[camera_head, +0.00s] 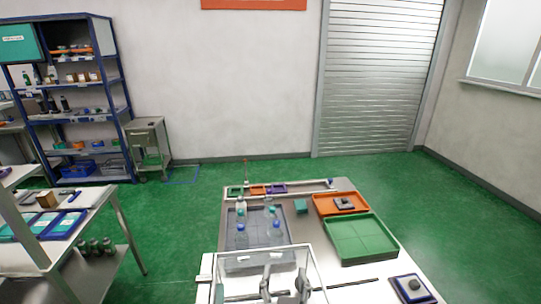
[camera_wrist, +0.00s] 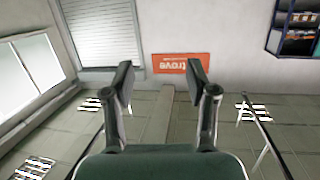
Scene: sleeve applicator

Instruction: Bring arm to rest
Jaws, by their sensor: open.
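My gripper (camera_wrist: 157,85) is open and empty in the wrist view, its two dark fingertips wide apart with nothing between them. The wrist view is upside down, with the ceiling low in the picture and the wall beyond the fingers. In the head view, two grey finger-like parts at the bottom edge look like my gripper (camera_head: 285,278), amid a clear-walled frame over the near part of the worktable (camera_head: 352,295). The rest of my arm is hard to make out there.
A grey mat with clear bottles (camera_head: 276,229), a green tray (camera_head: 358,240), an orange tray (camera_head: 328,207) and a dark blue-edged tray (camera_head: 412,290) are on the worktable. A side bench (camera_head: 85,225) and shelf rack (camera_head: 122,100) stand left. Green floor is free at right.

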